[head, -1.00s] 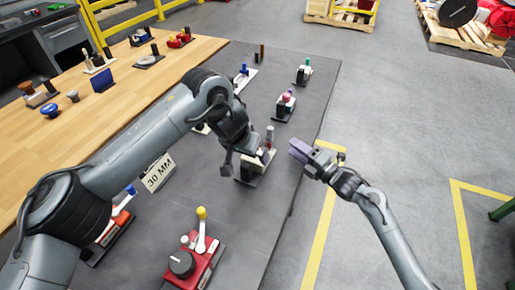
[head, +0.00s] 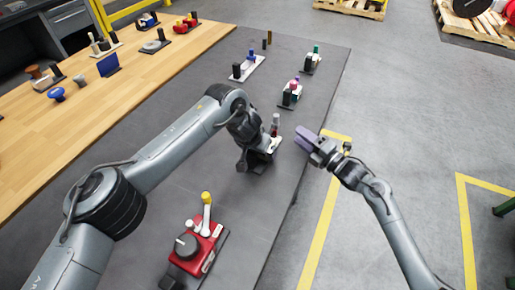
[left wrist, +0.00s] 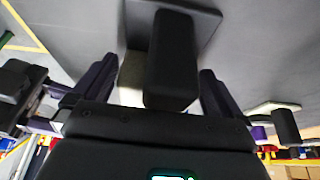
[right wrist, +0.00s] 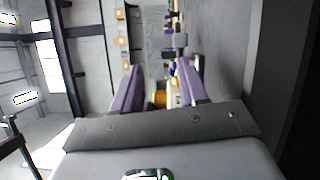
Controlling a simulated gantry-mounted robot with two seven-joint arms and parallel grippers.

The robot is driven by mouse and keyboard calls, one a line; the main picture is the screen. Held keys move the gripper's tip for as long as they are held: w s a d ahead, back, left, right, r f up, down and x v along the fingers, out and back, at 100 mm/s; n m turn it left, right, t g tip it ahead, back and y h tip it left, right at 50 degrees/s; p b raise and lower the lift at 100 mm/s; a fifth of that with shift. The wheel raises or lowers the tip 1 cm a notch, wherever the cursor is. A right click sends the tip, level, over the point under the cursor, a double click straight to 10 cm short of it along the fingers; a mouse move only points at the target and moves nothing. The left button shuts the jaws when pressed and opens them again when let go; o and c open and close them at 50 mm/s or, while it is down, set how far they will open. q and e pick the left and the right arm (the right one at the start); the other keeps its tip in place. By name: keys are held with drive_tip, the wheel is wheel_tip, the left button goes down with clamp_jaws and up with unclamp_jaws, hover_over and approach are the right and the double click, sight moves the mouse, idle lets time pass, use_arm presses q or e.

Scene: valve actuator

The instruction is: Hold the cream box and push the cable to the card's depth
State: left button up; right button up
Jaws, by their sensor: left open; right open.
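The cream box (head: 273,142) stands on a dark base plate near the table's right edge, mostly hidden by my left gripper. A grey and red upright piece (head: 275,124) rises at its far side; I cannot tell if it is the cable. My left gripper (head: 252,160) is at the box. In the left wrist view its open fingers lie either side of a black block (left wrist: 172,60), with a cream part (left wrist: 132,78) behind it. My right gripper (head: 306,139) is open and empty, to the right of the box; its purple fingers show in the right wrist view (right wrist: 158,85). The card is not visible.
A red device (head: 199,250) with a yellow-topped lever stands at the near side of the dark tabletop (head: 130,225). Other fixtures (head: 291,94) stand beyond the box. A wooden table (head: 120,95) with several parts lies left. Open floor is at the right.

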use_arm(q)
drive_tip(key=c, duration=1.1)
use_arm(e)
drive_tip(key=shift+o, duration=0.5)
drive_tip(key=shift+a+r+n, duration=0.35)
drive_tip(key=shift+r+n, duration=0.05)
drive_tip(key=a+r+n+g, duration=0.3)
drive_tip(key=a+r+n, duration=0.15)
drive_tip(key=n, duration=0.25)
drive_tip(key=n+g+h, duration=0.1)
drive_tip(key=n+h, duration=0.1)
drive_tip(key=n, duration=0.8)
approach(276, 115)
drive_tip(key=shift+h, duration=0.4)
drive_tip(key=x, duration=1)
drive_tip(key=shift+a, duration=0.15)
